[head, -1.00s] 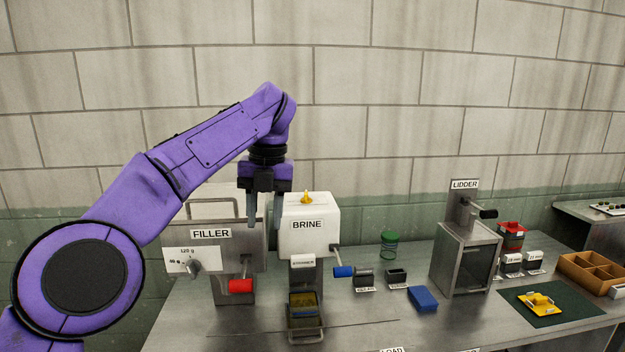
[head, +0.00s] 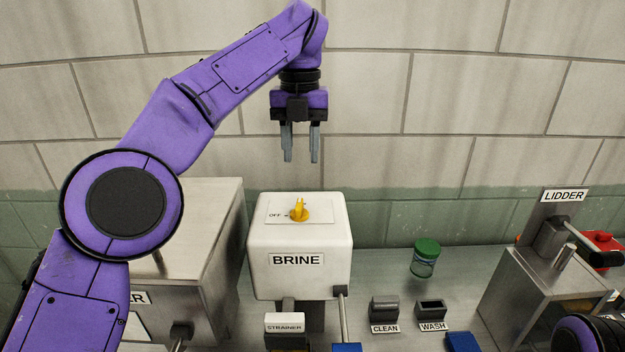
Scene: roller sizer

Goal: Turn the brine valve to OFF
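The brine unit (head: 330,233) is a white box labelled BRINE in the head view's middle. On its top is a yellow valve knob (head: 298,210) on a pale plate, with an OFF mark to the knob's left. The knob's handle stands up; its exact turn angle is hard to tell. My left gripper (head: 300,157) points down above the knob, clear of it. Its two grey fingers are apart with nothing between them. My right gripper is not in view; a dark and purple arm part shows at the bottom right.
The filler (head: 215,240) stands left of the brine unit, partly behind my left arm. A green-lidded jar (head: 425,258), the CLEAN holder (head: 384,308) and the WASH holder (head: 431,310) stand to the right. The lidder (head: 535,285) is farther right. Space above the brine unit is free.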

